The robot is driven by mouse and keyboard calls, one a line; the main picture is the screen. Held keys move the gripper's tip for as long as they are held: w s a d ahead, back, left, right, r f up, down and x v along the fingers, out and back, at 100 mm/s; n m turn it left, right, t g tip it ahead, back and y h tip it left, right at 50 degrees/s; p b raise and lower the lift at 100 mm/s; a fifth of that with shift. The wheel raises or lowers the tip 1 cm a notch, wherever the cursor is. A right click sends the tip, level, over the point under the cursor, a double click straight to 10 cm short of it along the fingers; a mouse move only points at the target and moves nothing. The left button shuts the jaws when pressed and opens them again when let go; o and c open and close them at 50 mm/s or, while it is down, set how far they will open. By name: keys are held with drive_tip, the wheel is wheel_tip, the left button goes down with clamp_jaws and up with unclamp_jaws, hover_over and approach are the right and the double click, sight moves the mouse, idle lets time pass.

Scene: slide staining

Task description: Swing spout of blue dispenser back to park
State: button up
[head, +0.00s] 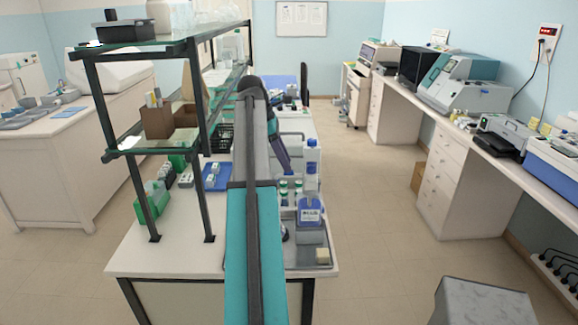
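My arm rises in front of the bench, bends over at the top and slopes down to a dark, purplish end section (280,152) behind and left of the bottle. The fingers cannot be made out, and no contact with the bottle shows.
A grey tray (300,262) lies at the bench's front right. A glass-shelved rack (91,100) rises on the left.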

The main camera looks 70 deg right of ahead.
sight(290, 176)
drive_tip(key=shift+p+x, duration=0.3)
drive_tip(key=shift+x, duration=1.15)
clamp_jaws()
drive_tip(key=shift+w+d, duration=0.1)
drive_tip(key=shift+d, duration=0.1)
drive_tip(key=shift+s+a, duration=0.2)
drive_tip(key=shift+s, duration=0.1)
